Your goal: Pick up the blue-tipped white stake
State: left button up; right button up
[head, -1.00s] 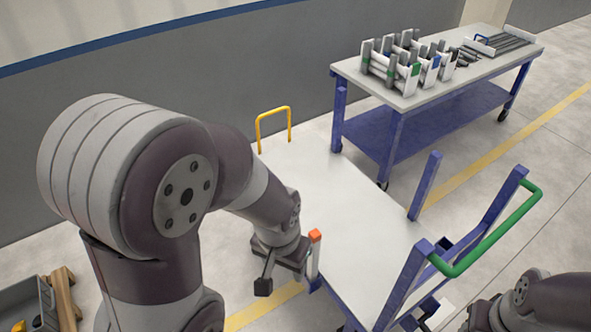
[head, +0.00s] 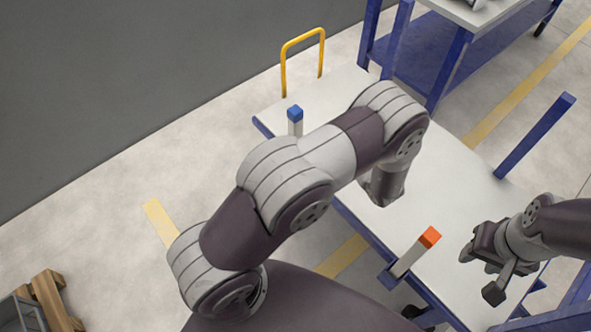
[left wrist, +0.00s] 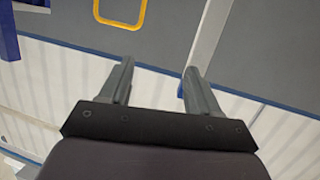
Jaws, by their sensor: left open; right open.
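The blue-tipped white stake (head: 295,122) stands upright at the far left part of the white-topped cart (head: 350,85) in the head view. My left arm crosses in front of the cart, to the right of the stake, and hides the stake's lower part. My left gripper is hidden in the head view. In the left wrist view my left gripper (left wrist: 155,86) is open, with nothing between its fingers. My right gripper (head: 480,272) is open and empty over the cart's near right part, well away from the blue-tipped stake.
An orange-tipped white stake (head: 414,252) stands at the cart's near edge, left of my right gripper. A yellow handle (head: 302,50) rises behind the blue-tipped stake. A blue post (head: 535,136) stands at the right. A blue-framed table (head: 450,60) is behind the cart.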

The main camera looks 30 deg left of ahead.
pick_arm(q)
jog(key=s+f+n+g+y+b, duration=0.1)
jog(key=s+f+y, duration=0.2)
jog(key=s+y, duration=0.15)
jog(key=shift+n+g+h, duration=0.25)
jog(key=shift+n+g, duration=0.05)
jog(key=x, duration=0.8)
jog(key=r+b+x, duration=0.1)
jog(key=x, duration=0.3)
jog(key=shift+a, duration=0.45)
jog(key=shift+r, duration=0.15)
grip_shut()
notch_tip(320, 180, up, 20)
jog(key=p, duration=1.2)
send_over(291, 123)
jog(key=w+a, duration=0.1)
jog(key=w, duration=0.1)
jog(key=shift+w+a, duration=0.1)
pick_arm(e)
notch_tip(291, 123, up, 8)
jog(key=shift+s, duration=0.25)
pick_arm(q)
jog(key=shift+w, duration=0.1)
pick_arm(e)
jog(key=shift+f, duration=0.1)
